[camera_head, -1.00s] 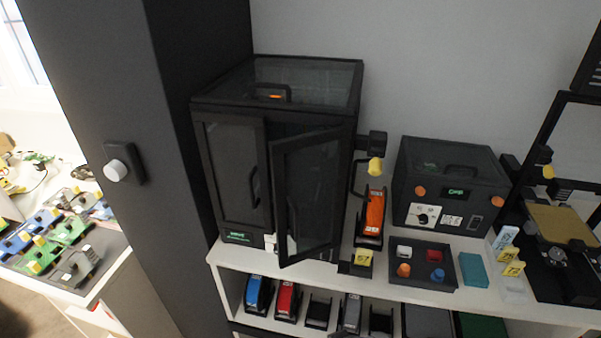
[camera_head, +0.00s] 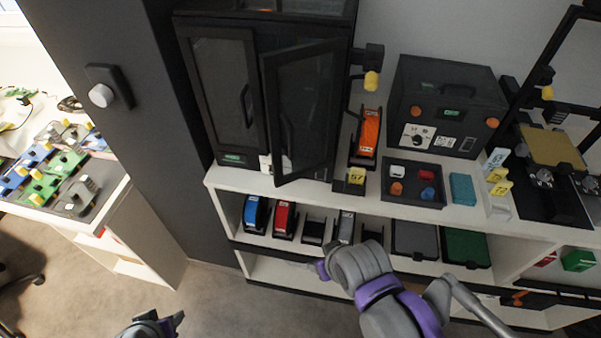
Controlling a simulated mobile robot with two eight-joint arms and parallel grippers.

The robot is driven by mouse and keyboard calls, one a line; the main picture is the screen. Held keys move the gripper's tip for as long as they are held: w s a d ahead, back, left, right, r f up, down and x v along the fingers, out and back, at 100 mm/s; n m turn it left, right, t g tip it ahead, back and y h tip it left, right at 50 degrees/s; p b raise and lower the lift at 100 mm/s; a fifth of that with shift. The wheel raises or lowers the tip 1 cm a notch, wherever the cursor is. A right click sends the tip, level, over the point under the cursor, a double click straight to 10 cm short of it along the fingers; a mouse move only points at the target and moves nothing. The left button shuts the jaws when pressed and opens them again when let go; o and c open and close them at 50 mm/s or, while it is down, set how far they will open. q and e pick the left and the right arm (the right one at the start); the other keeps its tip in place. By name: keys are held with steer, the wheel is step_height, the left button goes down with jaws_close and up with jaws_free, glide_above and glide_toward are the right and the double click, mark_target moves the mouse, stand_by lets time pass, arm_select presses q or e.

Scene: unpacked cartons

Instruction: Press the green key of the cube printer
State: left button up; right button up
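A black enclosed cabinet (camera_head: 218,95) with two glazed front doors stands on the white shelf; I take it as the cube printer. Its right door (camera_head: 303,110) is swung partly open. A small green-lit panel (camera_head: 233,159) sits at its lower left front; a separate green key cannot be made out. My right gripper (camera_head: 320,270) is at the lower middle, below and in front of the shelf, apart from the printer; its fingers are mostly hidden. My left gripper (camera_head: 155,325) is at the bottom edge, left of the shelf, partly cut off.
A smaller black box (camera_head: 447,100) with orange knobs stands right of the cabinet. Before it are a tray (camera_head: 413,200) of coloured pieces and a teal block (camera_head: 462,189). An open-frame machine (camera_head: 550,145) stands far right. A dark column (camera_head: 115,140) flanks the cabinet's left.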

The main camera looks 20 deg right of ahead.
jaws_close()
stand_by(1.5)
